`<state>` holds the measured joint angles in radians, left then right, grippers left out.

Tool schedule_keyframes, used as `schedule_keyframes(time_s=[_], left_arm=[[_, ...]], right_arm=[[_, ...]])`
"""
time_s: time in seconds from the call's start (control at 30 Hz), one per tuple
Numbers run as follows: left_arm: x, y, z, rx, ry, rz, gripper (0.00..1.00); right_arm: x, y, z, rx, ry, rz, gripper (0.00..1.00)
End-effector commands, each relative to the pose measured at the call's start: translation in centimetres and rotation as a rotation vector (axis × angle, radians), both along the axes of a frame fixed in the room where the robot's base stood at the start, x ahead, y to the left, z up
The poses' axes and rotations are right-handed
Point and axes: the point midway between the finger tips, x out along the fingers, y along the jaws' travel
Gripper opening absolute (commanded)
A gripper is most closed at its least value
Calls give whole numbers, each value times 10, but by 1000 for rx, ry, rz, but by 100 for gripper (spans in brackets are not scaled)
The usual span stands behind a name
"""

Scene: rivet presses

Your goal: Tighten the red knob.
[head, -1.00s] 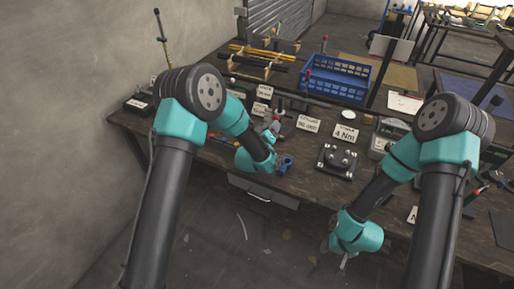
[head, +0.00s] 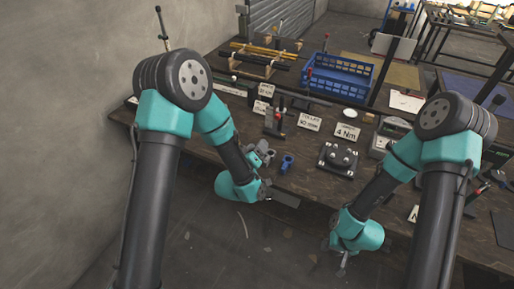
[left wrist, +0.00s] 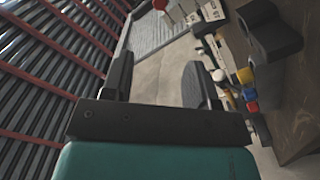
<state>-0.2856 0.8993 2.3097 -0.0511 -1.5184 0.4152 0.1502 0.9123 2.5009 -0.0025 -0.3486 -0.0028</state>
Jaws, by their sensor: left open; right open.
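A small red knob (head: 282,101) tops an upright fixture (head: 274,120) near the middle of the bench in the head view. In the left wrist view a red ball (left wrist: 160,4) shows at the top edge; I cannot tell if it is the same knob. My left gripper (head: 264,152) is open and empty above the bench's front edge, apart from the fixture. Its two dark fingers (left wrist: 157,80) show spread in the left wrist view. My right gripper (head: 342,261) is open, low in front of the bench, far from the knob.
A blue bracket (head: 287,162) stands close to my left gripper. A black block with silver knobs (head: 338,159) and a "4 Nm" card (head: 347,133) are to the right. A blue crate (head: 338,79) stands behind. Small yellow, blue and red parts (left wrist: 250,90) show in the left wrist view.

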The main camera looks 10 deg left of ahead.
Motion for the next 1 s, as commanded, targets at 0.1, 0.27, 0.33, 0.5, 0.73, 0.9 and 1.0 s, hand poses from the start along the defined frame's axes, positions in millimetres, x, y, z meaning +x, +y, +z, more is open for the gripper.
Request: schedule_keyframes(time_s=[0.1, 0.27, 0.33, 0.5, 0.73, 0.9, 1.0], left_arm=[[0, 0, 0, 0, 0, 0, 54], [9, -1, 2, 2, -1, 0, 54], [9, -1, 2, 2, 1, 0, 54], [9, -1, 2, 2, -1, 0, 54], [23, -7, 2, 2, -1, 1, 54], [46, -15, 2, 1, -3, 1, 54], [62, -21, 2, 1, -3, 1, 54]], right_arm=[[0, 0, 0, 0, 0, 0, 43], [0, 0, 0, 0, 0, 0, 43], [0, 0, 0, 0, 0, 0, 43], [0, 0, 0, 0, 0, 0, 43], [0, 0, 0, 0, 0, 0, 43], [0, 0, 0, 0, 0, 0, 43], [0, 0, 0, 0, 0, 0, 43]])
